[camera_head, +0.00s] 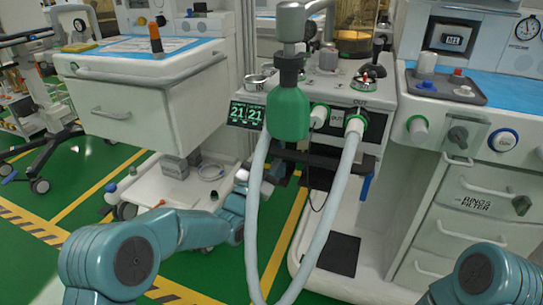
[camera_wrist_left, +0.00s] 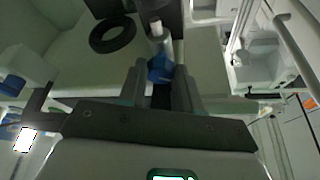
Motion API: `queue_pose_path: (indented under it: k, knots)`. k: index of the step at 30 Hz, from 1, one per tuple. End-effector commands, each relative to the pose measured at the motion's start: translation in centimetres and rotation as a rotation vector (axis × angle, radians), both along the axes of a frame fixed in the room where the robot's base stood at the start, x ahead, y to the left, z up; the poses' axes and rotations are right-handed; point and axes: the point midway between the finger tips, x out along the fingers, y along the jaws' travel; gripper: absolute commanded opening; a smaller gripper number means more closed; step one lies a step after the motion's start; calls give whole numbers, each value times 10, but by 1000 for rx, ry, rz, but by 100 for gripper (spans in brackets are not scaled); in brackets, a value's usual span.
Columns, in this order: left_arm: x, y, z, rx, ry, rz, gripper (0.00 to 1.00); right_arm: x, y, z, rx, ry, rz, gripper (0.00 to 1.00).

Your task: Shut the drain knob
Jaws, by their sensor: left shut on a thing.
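In the left wrist view, a small blue knob (camera_wrist_left: 160,68) with a pale, white-tipped stem sits between the fingertips of my left gripper (camera_wrist_left: 160,82). The gripper is shut on it. I take this for the drain knob; its exact turn cannot be told. In the head view my left arm reaches to the machine below the green bag (camera_head: 288,114), and its gripper is largely hidden behind the hose and dark parts there. The knob cannot be made out in that view. My right arm shows only at the lower right; its gripper is out of view.
A pale hose (camera_head: 253,215) loops down from the machine in front of my left wrist. A blue lever (camera_head: 365,187) hangs at the machine's right. A drawer cart (camera_head: 150,100) stands left, another cart (camera_head: 465,225) right.

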Motion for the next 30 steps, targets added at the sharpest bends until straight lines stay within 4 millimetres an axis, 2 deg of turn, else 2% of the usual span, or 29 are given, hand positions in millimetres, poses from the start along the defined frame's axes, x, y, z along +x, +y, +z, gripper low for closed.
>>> queue_pose_path:
  k: [5,6,7,8,16,20,23,30]
  knots:
    - [0,0,0,-3,2,0,3,0,0,0,0,0,0,59]
    - [0,0,0,-3,2,0,46,0,0,0,0,0,0,59]
    - [0,0,0,-3,2,0,56,0,0,0,0,0,0,59]
    - [0,0,0,-3,2,0,59,0,0,0,0,0,0,59]
    - [-1,0,0,-4,1,-1,59,0,0,0,0,0,0,59]
    - [-8,4,-3,-4,5,0,59,-1,0,3,1,5,1,59]
    - [-22,12,-8,-4,6,0,59,-4,1,8,3,13,2,59]
    - [-76,39,-31,-4,9,1,59,-14,3,22,10,48,7,59]
